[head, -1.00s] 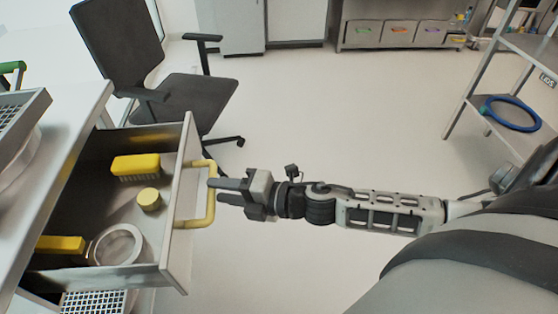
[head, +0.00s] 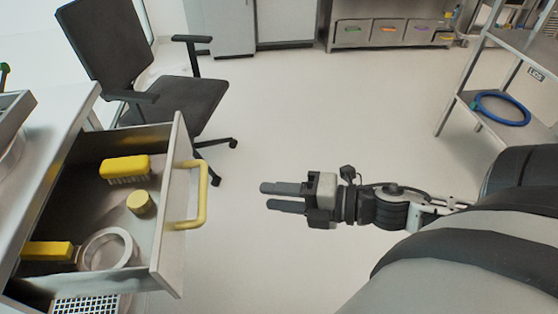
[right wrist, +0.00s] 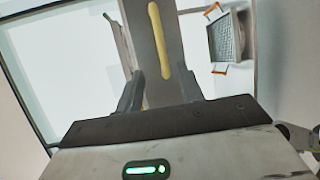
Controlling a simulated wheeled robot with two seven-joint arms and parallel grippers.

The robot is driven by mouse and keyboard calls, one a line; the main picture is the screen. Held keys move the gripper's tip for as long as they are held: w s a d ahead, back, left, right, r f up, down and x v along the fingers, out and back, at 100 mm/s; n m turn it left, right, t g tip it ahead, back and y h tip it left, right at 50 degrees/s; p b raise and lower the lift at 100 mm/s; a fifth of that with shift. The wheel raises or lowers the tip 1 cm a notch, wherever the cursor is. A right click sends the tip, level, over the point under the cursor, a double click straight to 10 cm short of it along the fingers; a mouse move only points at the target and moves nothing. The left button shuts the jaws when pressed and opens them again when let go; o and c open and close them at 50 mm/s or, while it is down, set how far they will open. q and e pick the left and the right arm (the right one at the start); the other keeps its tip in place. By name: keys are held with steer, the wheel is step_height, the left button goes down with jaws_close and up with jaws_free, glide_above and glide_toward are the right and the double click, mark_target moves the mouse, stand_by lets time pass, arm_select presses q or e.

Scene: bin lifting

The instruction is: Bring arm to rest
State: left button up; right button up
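My right gripper (head: 268,197) is in the head view, pointing left over the floor. Its two dark fingers are apart with nothing between them, so it is open and empty. To its left is an open drawer (head: 174,205) with a yellow handle (head: 203,195), and a clear gap separates fingers and handle. In the right wrist view the gripper (right wrist: 158,80) also shows spread fingers, with the yellow handle (right wrist: 159,38) beyond them. My left gripper is not in view.
The drawer holds a yellow brush (head: 125,168), a yellow round item (head: 139,203) and a pale ring-shaped item (head: 108,250). A dark office chair (head: 170,98) stands behind it. A metal shelf (head: 497,118) with a blue ring is at right. The middle floor is clear.

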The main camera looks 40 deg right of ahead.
stand_by(0.4)
steer(key=s+a+f+m+g+h, duration=0.1)
steer(key=a+f+m+h, duration=0.2)
steer(key=m, duration=0.9)
steer(key=s+a+f+m+g+h, duration=0.1)
steer(key=a+f+m+h, duration=0.2)
steer(key=a+f+m, duration=0.2)
step_height(320, 180, down, 4)
steer(key=m, duration=0.7)
steer(key=shift+s+a, duration=0.4)
steer(key=shift+s+r, duration=0.1)
